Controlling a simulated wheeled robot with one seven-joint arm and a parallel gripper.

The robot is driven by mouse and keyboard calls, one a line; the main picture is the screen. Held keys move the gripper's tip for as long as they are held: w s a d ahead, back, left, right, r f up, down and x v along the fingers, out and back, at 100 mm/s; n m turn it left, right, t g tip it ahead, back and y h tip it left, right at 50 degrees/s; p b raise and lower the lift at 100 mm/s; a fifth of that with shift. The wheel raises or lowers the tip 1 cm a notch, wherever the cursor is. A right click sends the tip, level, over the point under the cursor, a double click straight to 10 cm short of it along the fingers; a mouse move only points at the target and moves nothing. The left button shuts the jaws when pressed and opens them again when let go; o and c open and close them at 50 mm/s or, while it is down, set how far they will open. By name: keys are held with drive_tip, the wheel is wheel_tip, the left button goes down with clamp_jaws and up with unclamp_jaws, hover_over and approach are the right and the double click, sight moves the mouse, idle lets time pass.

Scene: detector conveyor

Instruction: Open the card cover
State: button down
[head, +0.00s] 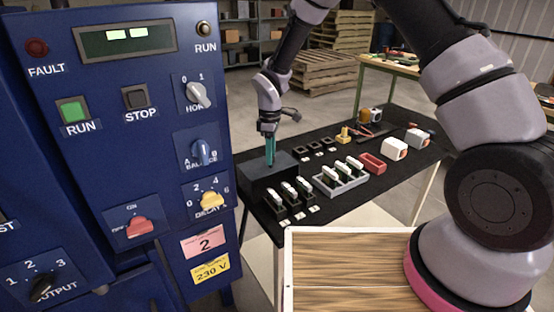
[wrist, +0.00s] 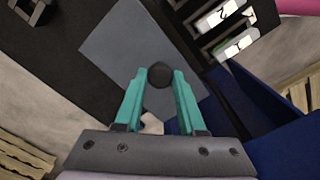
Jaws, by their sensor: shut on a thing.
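The card cover is a dark grey box-like cover (head: 256,168) on the near left of the black table, beside the blue panel. In the wrist view its flat grey top (wrist: 115,45) lies below my fingers, with a round black knob (wrist: 160,75) on it. My gripper (head: 270,162) points down at the cover from above. In the wrist view its teal fingers (wrist: 160,85) are shut on the knob, one on each side. The fingers hide the knob in the head view. What is under the cover is hidden, and I cannot tell whether it is raised.
A black rack of cards (head: 290,204) stands just in front of the cover, and a grey card rack (head: 342,186) to its right. A red tray (head: 372,163) and white-fronted parts (head: 394,149) lie farther right. The blue panel (head: 160,180) with knobs stands close left.

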drive_tip(key=c, duration=0.5)
unclamp_jaws()
drive_tip(key=shift+r, duration=0.15)
wheel_tip(320, 180, up, 11)
drive_tip(key=shift+f, duration=0.2)
